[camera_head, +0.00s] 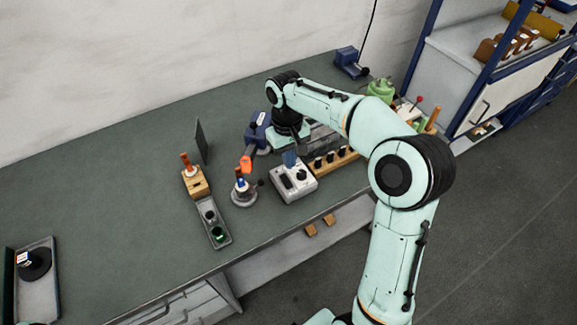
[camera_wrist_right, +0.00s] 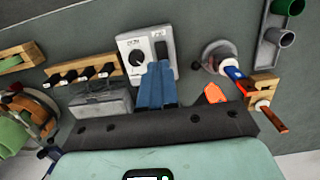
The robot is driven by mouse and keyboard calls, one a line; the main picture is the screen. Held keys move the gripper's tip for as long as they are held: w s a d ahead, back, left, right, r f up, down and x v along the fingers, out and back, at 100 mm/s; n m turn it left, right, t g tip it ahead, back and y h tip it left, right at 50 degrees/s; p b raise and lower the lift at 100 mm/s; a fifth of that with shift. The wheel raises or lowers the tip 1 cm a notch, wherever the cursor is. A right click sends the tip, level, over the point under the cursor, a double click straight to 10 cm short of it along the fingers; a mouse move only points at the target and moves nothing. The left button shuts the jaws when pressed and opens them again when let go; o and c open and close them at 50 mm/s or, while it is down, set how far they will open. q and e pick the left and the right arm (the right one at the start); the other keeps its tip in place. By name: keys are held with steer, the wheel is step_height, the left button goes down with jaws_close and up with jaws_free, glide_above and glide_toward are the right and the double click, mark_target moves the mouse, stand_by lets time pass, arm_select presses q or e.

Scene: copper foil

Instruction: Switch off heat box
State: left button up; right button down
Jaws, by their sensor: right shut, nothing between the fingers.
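The heat box is a small white box (camera_head: 283,193) on the green bench, with a round black knob (camera_head: 301,175) and a dark rectangular switch or slot (camera_head: 286,181) on top. In the right wrist view the box (camera_wrist_right: 127,45) is upper middle, its knob (camera_wrist_right: 138,57) left of the dark rectangle (camera_wrist_right: 160,50). My right gripper (camera_head: 290,157) has blue fingers, shut and empty, at the back edge of the box. In the wrist view the fingers (camera_wrist_right: 157,80) overlap the box's lower part; I cannot tell whether they touch it. My left gripper is not in view.
A wooden rack (camera_head: 335,161) with black-capped items stands right of the box. A round stand (camera_head: 243,195) and an orange-tipped blue tool (camera_head: 257,130) are left. Farther left are a wooden block (camera_head: 195,184) and a grey holder (camera_head: 214,224). The left bench is mostly clear.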

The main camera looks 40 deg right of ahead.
steer(key=shift+s+r, duration=0.2)
steer(key=shift+r, duration=0.9)
steer(key=shift+s+r, duration=0.15)
steer(key=shift+r, duration=0.9)
